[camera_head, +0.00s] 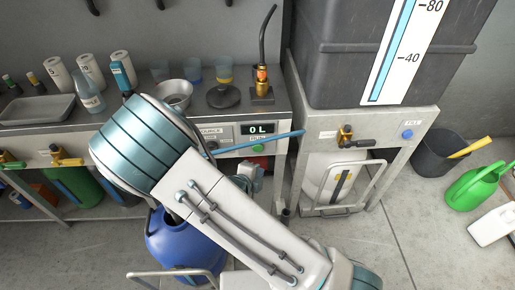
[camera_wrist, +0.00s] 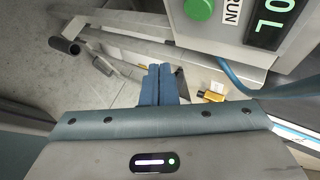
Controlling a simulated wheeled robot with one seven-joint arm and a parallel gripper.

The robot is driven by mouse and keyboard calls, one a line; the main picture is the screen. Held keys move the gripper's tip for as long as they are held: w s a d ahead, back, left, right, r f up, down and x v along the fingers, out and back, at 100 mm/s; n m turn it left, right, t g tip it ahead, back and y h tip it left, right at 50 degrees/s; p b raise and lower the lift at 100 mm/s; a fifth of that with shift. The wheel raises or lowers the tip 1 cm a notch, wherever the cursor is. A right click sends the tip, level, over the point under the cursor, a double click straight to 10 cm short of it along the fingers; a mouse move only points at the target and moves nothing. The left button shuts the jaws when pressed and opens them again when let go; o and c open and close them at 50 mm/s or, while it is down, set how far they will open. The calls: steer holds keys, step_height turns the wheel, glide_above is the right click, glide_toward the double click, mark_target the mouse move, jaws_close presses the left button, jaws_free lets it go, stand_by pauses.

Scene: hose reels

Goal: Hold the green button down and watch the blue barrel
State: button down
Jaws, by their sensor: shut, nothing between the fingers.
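The green button (camera_head: 258,148) is on the bench's front panel, below a display (camera_head: 259,129) reading 0 L. In the wrist view the button (camera_wrist: 198,8) is at the top edge beside the word RUN, with the display (camera_wrist: 270,22) to its right. My gripper (camera_wrist: 158,70) is shut and empty, its blue fingers below and left of the button in that picture and apart from it. In the head view my arm hides the fingers. The blue barrel (camera_head: 180,245) stands on the floor below the bench, partly behind my arm; its inside cannot be seen.
A blue hose (camera_head: 262,143) crosses the panel near the button; it also shows in the wrist view (camera_wrist: 240,88). A dark tank (camera_head: 345,60) with a level scale stands at right. A black bucket (camera_head: 435,158) and green watering can (camera_head: 470,188) are on the floor.

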glide_toward(260, 150)
steer(key=shift+w+d+f, duration=0.7)
steer(key=shift+d+f, duration=0.05)
steer(key=shift+f, duration=0.2)
steer(key=shift+w+d+f, duration=0.7)
steer(key=shift+d+f, duration=0.05)
steer(key=shift+f, duration=0.15)
stand_by(0.5)
steer(key=shift+w, duration=0.4)
steer(key=shift+w, duration=0.55)
stand_by(4.4)
